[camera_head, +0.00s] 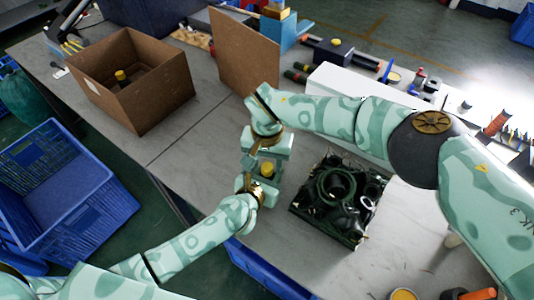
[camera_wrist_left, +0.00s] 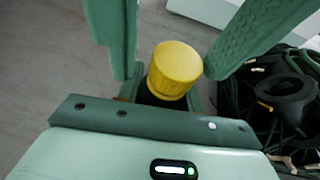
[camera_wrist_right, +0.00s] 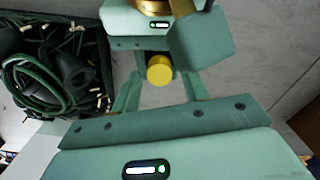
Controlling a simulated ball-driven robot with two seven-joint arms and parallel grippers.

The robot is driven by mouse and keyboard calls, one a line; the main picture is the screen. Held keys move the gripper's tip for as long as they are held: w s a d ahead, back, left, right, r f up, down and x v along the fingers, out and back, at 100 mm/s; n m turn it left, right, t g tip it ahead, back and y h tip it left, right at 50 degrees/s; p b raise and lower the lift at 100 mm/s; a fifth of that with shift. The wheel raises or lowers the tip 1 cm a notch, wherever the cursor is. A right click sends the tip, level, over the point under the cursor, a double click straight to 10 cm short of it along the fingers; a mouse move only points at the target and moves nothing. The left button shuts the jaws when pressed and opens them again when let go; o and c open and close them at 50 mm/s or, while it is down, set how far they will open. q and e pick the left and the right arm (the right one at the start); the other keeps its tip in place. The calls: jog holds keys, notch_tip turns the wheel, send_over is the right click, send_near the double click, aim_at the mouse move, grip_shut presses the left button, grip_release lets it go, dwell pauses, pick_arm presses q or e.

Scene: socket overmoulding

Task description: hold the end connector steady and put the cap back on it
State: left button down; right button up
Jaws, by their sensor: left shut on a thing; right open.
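The yellow ribbed cap (camera_wrist_left: 175,66) sits on top of the dark end connector (camera_wrist_left: 152,98) in the left wrist view; whether it is fully seated I cannot tell. My left gripper (camera_head: 262,182) is shut on the connector, and its fingers hide most of the body. My right gripper (camera_head: 268,154) is open. Its fingers stand on either side of the cap, with a visible gap in the left wrist view. The cap also shows between the fingers in the right wrist view (camera_wrist_right: 160,70) and between the grippers in the head view (camera_head: 267,169).
A black tray of dark hoses and fittings (camera_head: 340,195) lies right of the grippers. An open cardboard box (camera_head: 150,105) with a yellow-topped part inside stands at the back left. A blue crate (camera_head: 65,185) is left of the table. Bare grey tabletop lies between box and grippers.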

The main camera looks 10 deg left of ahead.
jog(key=shift+f, duration=0.15)
jog(key=shift+c, duration=0.3)
grip_shut()
jog(key=m, duration=0.9)
jog(key=shift+m, duration=0.4)
jog(key=shift+o, duration=0.7)
grip_release()
jog(key=shift+s, duration=0.1)
